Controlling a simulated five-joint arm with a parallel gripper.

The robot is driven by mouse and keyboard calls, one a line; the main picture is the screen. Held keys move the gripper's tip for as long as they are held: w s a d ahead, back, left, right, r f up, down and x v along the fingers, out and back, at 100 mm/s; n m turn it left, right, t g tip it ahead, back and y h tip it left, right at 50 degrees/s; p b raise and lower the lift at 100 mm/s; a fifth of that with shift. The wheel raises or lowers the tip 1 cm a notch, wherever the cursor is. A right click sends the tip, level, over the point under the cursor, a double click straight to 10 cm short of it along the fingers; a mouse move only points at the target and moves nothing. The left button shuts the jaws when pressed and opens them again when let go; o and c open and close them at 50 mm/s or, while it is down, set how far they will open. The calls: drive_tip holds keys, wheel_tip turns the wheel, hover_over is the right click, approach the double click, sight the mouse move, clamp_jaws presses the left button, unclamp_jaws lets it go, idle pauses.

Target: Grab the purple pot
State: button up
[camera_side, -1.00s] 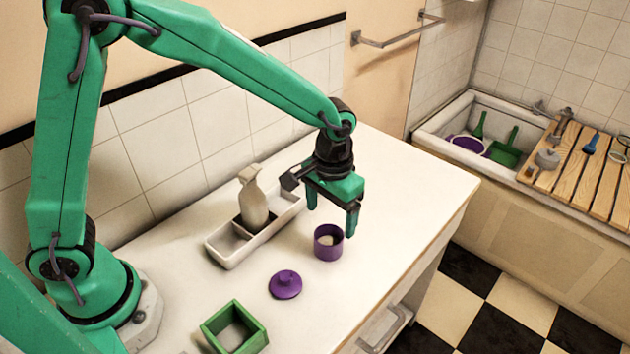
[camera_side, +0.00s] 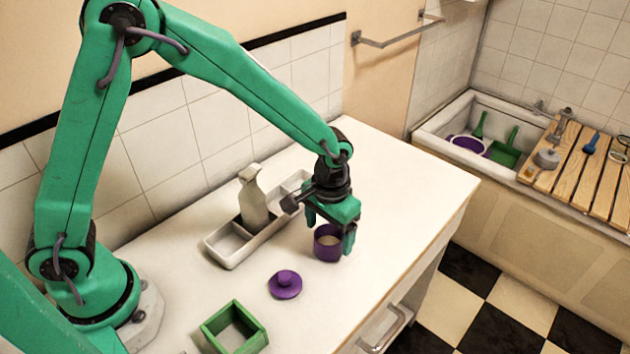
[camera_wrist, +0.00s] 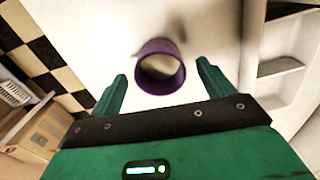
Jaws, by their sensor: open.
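The purple pot (camera_side: 326,251) stands upright and lidless on the white counter. In the wrist view the pot (camera_wrist: 142,81) is seen from above, with something pale inside. My gripper (camera_side: 329,236) is open over the pot, its fingertips down at about rim height. In the wrist view the two green fingers of my gripper (camera_wrist: 160,78) lie on either side of the pot, with gaps between. The purple lid (camera_side: 285,284) lies on the counter apart from the pot, toward the front left.
A white divided tray (camera_side: 232,253) with a pale bottle (camera_side: 252,198) stands behind and left of the pot. A green open box (camera_side: 234,328) sits at the counter's front. The counter right of the pot is clear up to its edge. A basin (camera_side: 440,130) is at the far right.

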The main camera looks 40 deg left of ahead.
drive_tip(key=c, duration=1.1)
drive_tip(key=shift+r, duration=0.3)
drive_tip(key=shift+s+d+r, duration=1.1)
drive_tip(key=shift+s+r, duration=0.45)
drive_tip(key=shift+r, duration=0.15)
drive_tip(key=shift+s+d+r, duration=1.15)
drive_tip(key=shift+s+r, duration=0.45)
drive_tip(key=shift+r, duration=0.15)
drive_tip(key=shift+s+d+r, duration=1.1)
drive_tip(key=shift+s+r, duration=0.45)
drive_tip(key=shift+r, duration=0.15)
